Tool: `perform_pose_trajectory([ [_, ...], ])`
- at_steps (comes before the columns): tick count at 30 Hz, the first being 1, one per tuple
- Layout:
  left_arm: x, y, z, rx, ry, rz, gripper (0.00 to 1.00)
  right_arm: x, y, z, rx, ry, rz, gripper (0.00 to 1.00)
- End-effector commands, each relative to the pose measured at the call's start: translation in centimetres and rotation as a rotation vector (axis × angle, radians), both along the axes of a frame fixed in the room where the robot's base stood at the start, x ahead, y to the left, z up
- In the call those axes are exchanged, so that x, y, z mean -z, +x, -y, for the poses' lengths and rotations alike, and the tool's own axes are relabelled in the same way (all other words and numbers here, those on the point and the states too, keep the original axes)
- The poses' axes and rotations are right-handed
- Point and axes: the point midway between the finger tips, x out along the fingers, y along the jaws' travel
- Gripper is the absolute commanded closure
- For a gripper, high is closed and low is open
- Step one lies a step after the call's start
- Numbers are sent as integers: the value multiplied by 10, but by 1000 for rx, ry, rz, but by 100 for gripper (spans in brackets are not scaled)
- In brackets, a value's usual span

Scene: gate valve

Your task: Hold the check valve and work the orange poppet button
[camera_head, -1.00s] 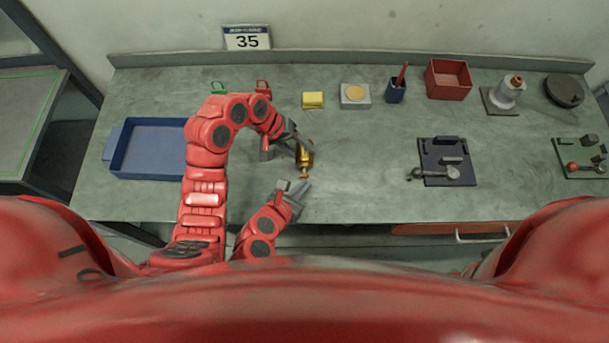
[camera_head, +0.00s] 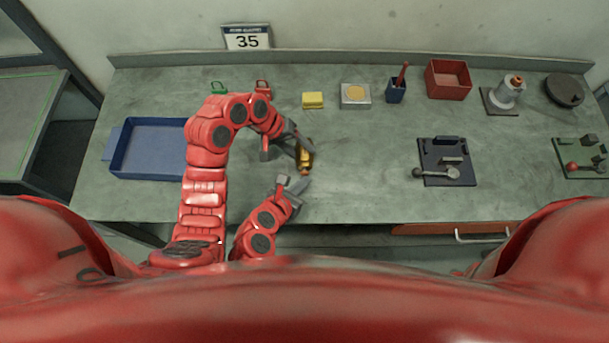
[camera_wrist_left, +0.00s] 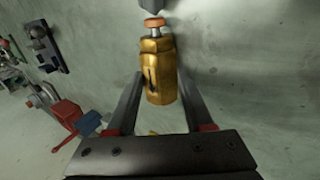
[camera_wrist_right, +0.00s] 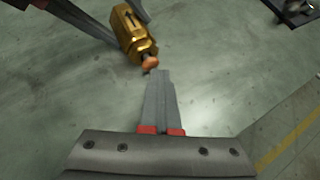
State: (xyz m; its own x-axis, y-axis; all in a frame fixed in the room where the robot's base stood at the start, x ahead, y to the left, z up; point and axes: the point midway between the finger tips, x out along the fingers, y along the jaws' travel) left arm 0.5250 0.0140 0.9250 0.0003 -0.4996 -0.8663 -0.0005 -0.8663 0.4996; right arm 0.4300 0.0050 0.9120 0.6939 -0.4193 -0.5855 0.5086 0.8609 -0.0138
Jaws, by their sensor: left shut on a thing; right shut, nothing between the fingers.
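The brass check valve (camera_head: 306,160) is held by my left gripper (camera_head: 300,150), with its button end pointing toward the table's front. In the left wrist view the valve (camera_wrist_left: 158,75) sits between the two fingers. Its orange poppet button (camera_wrist_left: 154,23) is at the end, on a short stem. My right gripper (camera_head: 303,183) is shut and empty, just in front of that end. In the right wrist view the shut fingertips (camera_wrist_right: 156,74) are right at the orange button (camera_wrist_right: 149,62). Whether they touch or press it I cannot tell.
A blue tray (camera_head: 116,164) lies at the left. A yellow block (camera_head: 313,100), a grey box with a yellow disc (camera_head: 356,96), a blue cup (camera_head: 396,92) and a red bin (camera_head: 448,80) stand at the back. A dark fixture (camera_head: 446,155) lies right of the valve, with clear table between.

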Motion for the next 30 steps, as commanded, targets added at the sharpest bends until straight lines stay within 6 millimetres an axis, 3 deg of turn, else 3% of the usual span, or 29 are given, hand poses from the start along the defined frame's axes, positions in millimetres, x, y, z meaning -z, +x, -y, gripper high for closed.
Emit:
perform_pose_trajectory([
  [14, 0, -1, 0, 2, 0, -2, 100, -1, 1, 0, 0, 0, 3, 100],
  [30, 0, 0, 0, 0, 0, -1, 100, -1, -21, 0, 0, 1, 2, 100],
])
